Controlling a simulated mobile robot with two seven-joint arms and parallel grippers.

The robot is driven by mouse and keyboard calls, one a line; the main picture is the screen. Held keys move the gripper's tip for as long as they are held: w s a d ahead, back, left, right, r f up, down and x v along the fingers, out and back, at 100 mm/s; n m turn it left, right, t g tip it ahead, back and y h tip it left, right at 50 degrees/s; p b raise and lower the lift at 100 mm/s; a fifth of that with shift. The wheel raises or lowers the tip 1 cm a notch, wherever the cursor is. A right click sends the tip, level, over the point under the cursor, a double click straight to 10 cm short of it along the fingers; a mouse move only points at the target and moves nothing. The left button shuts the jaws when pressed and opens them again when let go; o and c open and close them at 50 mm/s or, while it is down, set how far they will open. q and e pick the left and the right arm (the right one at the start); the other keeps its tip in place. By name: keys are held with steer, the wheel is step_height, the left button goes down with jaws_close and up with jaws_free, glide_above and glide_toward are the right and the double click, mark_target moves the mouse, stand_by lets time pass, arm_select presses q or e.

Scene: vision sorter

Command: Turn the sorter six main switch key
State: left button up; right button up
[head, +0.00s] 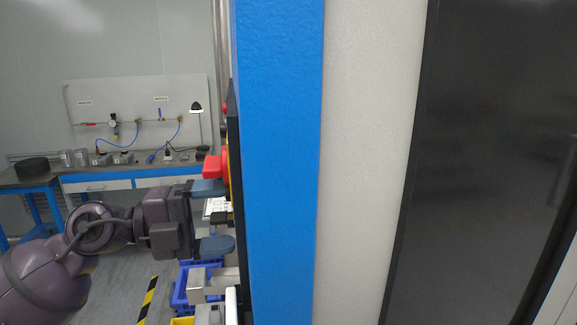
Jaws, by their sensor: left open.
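A red switch handle (213,167) sticks out to the left from the side of the cabinet, with a thin yellow edge behind it. I see it edge-on, so its turn position cannot be told. My left gripper (221,216) is open, with its two blue-grey fingers one above the other, pointing right at the cabinet side. The upper finger is just below the red handle in the picture. Whether they touch cannot be told. Nothing shows held between the fingers. My right gripper is not in view.
The cabinet's blue edge (278,160), white panel (370,150) and dark panel (490,150) fill the right side. Blue bins (182,290) and metal parts lie below my gripper. A workbench (110,185) with tools and a board stands behind. Floor is open at left.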

arm_select(q)
steer(key=s+a+b, duration=0.1)
steer(key=a+b, duration=0.1)
steer(key=a, duration=0.6)
steer(key=shift+s+b, duration=0.3)
steer(key=shift+b, duration=0.05)
stand_by(0.5)
